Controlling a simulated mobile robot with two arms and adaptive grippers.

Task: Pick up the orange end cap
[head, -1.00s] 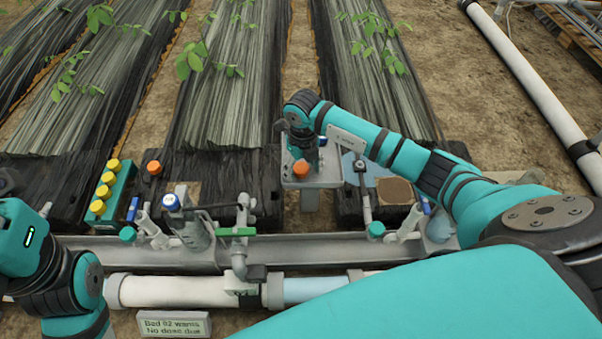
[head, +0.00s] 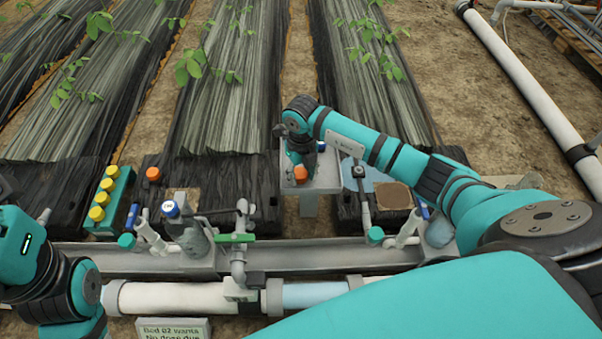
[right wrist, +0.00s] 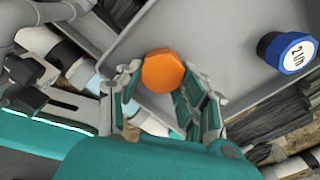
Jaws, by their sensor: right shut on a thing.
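The orange end cap (right wrist: 163,70) is an orange faceted cap between the two fingers of my right gripper (right wrist: 165,92) in the right wrist view. The fingers are shut on its sides. In the head view the cap (head: 300,174) shows at the grey tray (head: 325,184), below my right wrist. I cannot tell whether it touches the tray. A second orange cap (head: 153,173) lies apart, to the left on the dark bed cover. My left arm is at the left edge of the head view, and its fingers cannot be made out.
A blue cap marked "2 in" (right wrist: 286,52) stands on the tray near the held cap. A teal rack with several yellow caps (head: 103,199) is at the left. Valves with a green handle (head: 234,238) and pipes run along the grey rail in front.

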